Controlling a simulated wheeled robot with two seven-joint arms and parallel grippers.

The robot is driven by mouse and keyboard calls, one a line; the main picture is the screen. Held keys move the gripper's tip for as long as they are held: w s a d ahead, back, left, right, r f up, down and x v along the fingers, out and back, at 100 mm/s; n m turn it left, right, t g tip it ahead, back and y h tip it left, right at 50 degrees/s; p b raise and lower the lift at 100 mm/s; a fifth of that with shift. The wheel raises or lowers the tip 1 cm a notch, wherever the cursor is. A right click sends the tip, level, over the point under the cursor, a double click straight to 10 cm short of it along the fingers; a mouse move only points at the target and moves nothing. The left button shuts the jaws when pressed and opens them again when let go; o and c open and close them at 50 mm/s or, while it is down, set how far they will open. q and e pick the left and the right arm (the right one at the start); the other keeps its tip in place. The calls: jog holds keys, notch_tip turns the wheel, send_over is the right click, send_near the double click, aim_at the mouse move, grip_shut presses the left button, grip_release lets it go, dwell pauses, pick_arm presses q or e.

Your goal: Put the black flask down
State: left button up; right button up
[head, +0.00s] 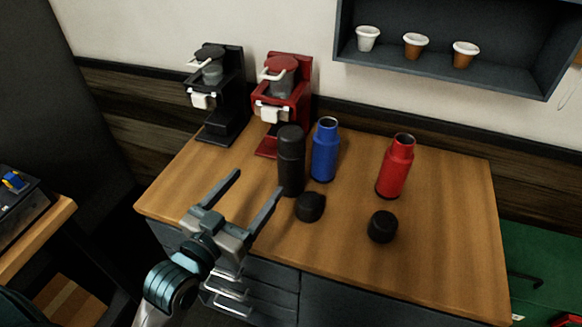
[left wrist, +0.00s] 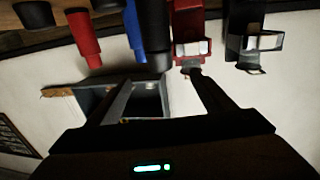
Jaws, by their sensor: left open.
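The black flask (head: 291,160) stands upright on the wooden counter (head: 450,215), left of the blue flask (head: 325,150) and in front of the red brewer. My left gripper (head: 254,185) is open and empty, in front and to the left of the black flask, with a gap between its fingers and the flask. In the left wrist view the picture is upside down, and my open fingers (left wrist: 158,88) have nothing between them close by. The black flask (left wrist: 159,60) shows there only in part at the top. My right gripper is not in view.
A red flask (head: 395,166) stands at the right. Two black lids (head: 310,207) (head: 382,227) lie near the front. A black brewer (head: 220,95) and a red brewer (head: 284,100) stand at the back. A wall shelf (head: 450,75) holds three cups. The counter's right end is clear.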

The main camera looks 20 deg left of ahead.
aim_at(284, 149)
pick_arm(q)
jog(key=shift+w, duration=0.1)
jog(key=w, duration=0.3)
jog(key=w+d+p, duration=0.1)
jog(key=w, duration=0.3)
jog(key=w+d, duration=0.1)
jog(key=w, duration=0.3)
jog(key=shift+w+d+r+p, duration=0.1)
jog(key=shift+w+d+p, duration=0.05)
jog(key=shift+p, duration=0.25)
jog(key=shift+w, duration=0.25)
jog(key=shift+w, duration=0.1)
jog(key=shift+w+d+p, duration=0.15)
jog(key=shift+w+p, duration=0.45)
jog(key=w, duration=0.1)
jog(key=w+p, duration=0.1)
jog(key=w, duration=0.1)
jog(key=shift+d, duration=0.3)
jog(key=shift+w+d, duration=0.1)
jog(key=shift+w, duration=0.25)
